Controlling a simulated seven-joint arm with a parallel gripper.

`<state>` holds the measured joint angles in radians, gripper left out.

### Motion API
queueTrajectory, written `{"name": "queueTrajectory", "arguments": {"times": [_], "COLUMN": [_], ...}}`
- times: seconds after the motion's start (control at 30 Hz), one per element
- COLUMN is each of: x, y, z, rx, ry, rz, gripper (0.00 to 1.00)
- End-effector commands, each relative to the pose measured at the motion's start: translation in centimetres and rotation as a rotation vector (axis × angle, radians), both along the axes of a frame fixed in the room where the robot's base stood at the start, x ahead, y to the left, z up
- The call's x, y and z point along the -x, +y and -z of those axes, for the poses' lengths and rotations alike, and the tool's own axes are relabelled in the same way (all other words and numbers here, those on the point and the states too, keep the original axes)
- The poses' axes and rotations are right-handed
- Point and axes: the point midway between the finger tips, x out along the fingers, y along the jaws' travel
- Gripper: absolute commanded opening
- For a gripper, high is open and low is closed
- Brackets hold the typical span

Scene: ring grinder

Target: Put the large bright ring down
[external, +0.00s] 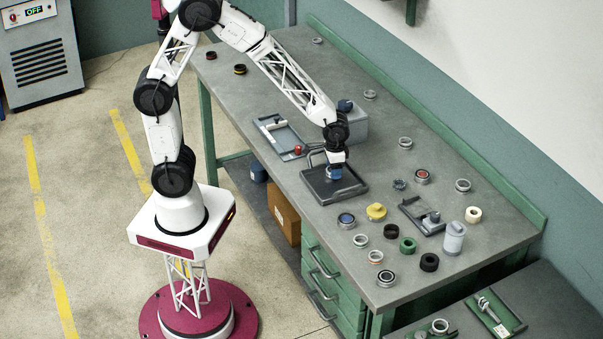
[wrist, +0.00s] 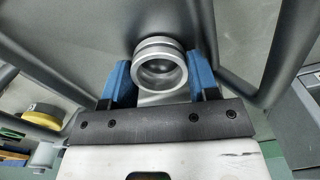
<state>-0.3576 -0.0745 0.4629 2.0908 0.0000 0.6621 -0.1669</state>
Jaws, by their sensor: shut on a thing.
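My gripper (external: 334,172) points down over a dark grey tray (external: 351,190) with a raised handle, on the green-framed bench. In the wrist view its two blue fingers (wrist: 159,72) are shut on the large bright ring (wrist: 160,48), a silver ring with a grooved outside. The ring sits between the fingertips with its opening toward the camera. The dark tray surface (wrist: 85,28) shows behind it. In the external view the ring is mostly hidden by the fingers, and I cannot tell whether it touches the tray.
A shallow tray with a red knob (external: 298,150) and a grey box (external: 353,124) stand close behind. Several loose rings, a yellow knobbed part (external: 376,211) and a grey bottle (external: 454,237) crowd the bench's near right. The bench's far left is fairly clear.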

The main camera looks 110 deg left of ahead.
Motion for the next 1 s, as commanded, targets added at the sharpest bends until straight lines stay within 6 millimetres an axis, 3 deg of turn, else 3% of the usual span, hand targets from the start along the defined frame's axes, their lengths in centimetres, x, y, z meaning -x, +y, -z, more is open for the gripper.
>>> {"name": "queueTrajectory", "arguments": {"times": [0.1, 0.13, 0.2, 0.67, 1.0], "x": [0.0, 0.0, 0.0, 0.0, 0.0], "y": [0.0, 0.0, 0.0, 0.0, 0.0], "z": [0.3, 0.2, 0.2, -0.5, -4.5], "rx": [0.000, 0.000, 0.000, 0.000, -0.002], "ry": [0.000, 0.000, 0.000, 0.000, -0.003], "rz": [0.000, 0.000, 0.000, 0.000, 0.000], "gripper": [0.28, 0.59, 0.65, 0.65, 0.65]}}
